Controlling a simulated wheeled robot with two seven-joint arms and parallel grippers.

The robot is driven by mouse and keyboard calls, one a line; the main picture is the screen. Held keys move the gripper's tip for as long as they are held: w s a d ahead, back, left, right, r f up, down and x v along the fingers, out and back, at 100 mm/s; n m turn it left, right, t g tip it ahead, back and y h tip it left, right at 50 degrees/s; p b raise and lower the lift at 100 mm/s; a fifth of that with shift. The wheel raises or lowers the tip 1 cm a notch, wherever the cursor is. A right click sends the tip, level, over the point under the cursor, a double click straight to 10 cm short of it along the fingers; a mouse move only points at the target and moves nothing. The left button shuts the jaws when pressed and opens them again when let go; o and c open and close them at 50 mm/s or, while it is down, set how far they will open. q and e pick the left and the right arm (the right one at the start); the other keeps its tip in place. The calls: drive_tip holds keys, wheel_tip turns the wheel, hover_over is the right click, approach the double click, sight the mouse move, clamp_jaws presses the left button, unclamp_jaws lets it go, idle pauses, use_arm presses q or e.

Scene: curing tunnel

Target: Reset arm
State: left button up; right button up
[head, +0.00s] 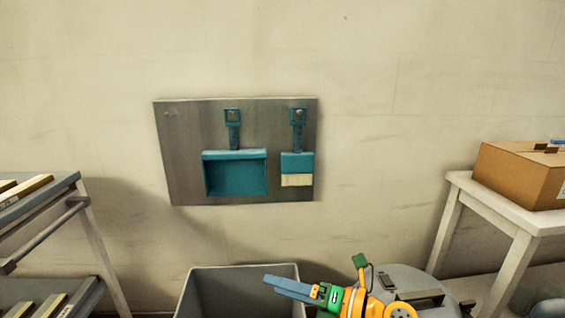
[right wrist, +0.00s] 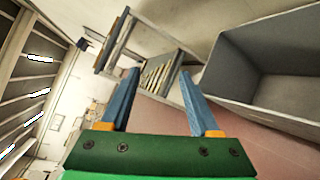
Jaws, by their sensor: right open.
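My right gripper (head: 290,289) reaches in from the bottom right in the head view, its blue fingers pointing left in front of the grey bin. In the right wrist view its two blue fingers (right wrist: 160,90) stand apart with nothing between them. My left gripper does not show in the head view.
A grey open bin (head: 240,271) stands by the wall; it also shows in the right wrist view (right wrist: 222,70). A metal board (head: 185,150) on the wall holds a teal dustpan (head: 235,176) and brush (head: 297,163). A rack (head: 75,205) stands left, and a white table (head: 455,205) with a cardboard box (head: 515,175) stands right.

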drive_tip(key=d+r+m+t+h, duration=0.3)
drive_tip(key=d+m+t+h, duration=0.4)
drive_tip(key=m+t, duration=0.85)
drive_tip(key=s+d+f+m+g+h, duration=0.4)
drive_tip(key=d+f+m+g+h, duration=0.45)
drive_tip(key=f+m, duration=0.4)
drive_tip(key=s+d+f+m+g+y, duration=0.1)
drive_tip(key=s+f+m+g, duration=0.2)
drive_tip(key=s+f+g, duration=0.55)
drive_tip(key=s+f+m+g, duration=0.3)
drive_tip(key=s, duration=1.1)
wheel_tip(320, 180, down, 14)
drive_tip(key=s+d+f+g, duration=0.2)
drive_tip(key=s+d+f, duration=0.1)
drive_tip(key=s+f, duration=0.8)
use_arm(q)
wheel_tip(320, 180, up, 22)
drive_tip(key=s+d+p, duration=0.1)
drive_tip(key=p, duration=2.1)
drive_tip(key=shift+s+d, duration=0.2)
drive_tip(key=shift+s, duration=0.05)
use_arm(e)
wheel_tip(320, 180, up, 20)
drive_tip(key=s, duration=0.2)
drive_tip(key=shift+a+r, duration=0.15)
drive_tip(key=shift+a, duration=0.25)
